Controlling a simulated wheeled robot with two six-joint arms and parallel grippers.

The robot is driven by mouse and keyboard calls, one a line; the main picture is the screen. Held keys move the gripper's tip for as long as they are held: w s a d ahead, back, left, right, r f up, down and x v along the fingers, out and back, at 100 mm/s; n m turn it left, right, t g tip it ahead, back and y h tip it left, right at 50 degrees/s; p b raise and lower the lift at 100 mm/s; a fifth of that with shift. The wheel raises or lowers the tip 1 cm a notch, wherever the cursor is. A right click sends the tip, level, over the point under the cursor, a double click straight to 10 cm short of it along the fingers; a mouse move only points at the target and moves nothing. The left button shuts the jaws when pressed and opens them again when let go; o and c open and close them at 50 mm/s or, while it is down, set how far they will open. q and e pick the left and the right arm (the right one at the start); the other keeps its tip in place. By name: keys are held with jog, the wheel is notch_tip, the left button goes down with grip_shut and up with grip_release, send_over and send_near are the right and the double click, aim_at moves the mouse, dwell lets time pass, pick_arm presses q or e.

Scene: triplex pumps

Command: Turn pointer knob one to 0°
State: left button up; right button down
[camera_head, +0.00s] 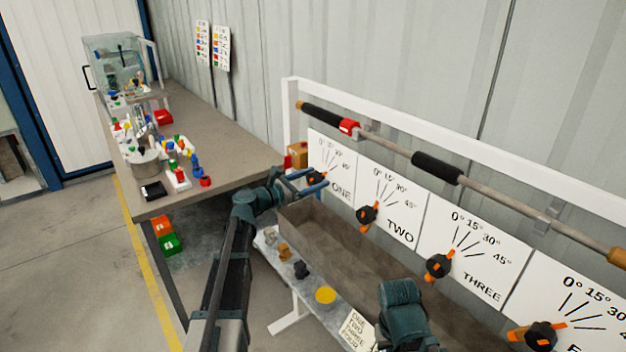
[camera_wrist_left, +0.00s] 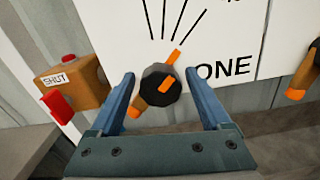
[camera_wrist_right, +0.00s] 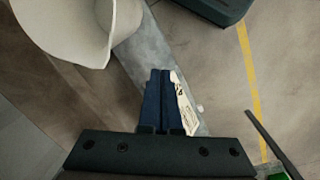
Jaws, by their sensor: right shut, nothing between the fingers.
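Pointer knob one (camera_head: 317,178) is a black knob with an orange pointer on the white panel marked ONE (camera_head: 333,165). In the left wrist view the knob (camera_wrist_left: 160,85) sits between the fingers of my left gripper (camera_wrist_left: 164,92), with a gap on both sides. That gripper is open, and it also shows at the knob in the head view (camera_head: 305,186). The pointer slants, its orange tip toward the upper right, near the rightmost printed line. My right gripper (camera_wrist_right: 161,75) is shut and empty, away from the panels; in the head view only its arm shows.
A box labelled SHUT (camera_wrist_left: 72,88) with a red part stands left of knob one. Knobs two (camera_head: 367,215), three (camera_head: 438,265) and another further right line the wall. A rail with black grips (camera_head: 437,167) runs above. A grey trough (camera_head: 330,240) lies below.

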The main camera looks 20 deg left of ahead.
pick_arm(q)
grip_shut()
dwell(0.5)
jog(key=n, duration=0.4)
jog(key=shift+a+n, duration=0.1)
jog(key=shift+n, duration=2.3)
jog(key=shift+o, duration=0.9)
grip_release()
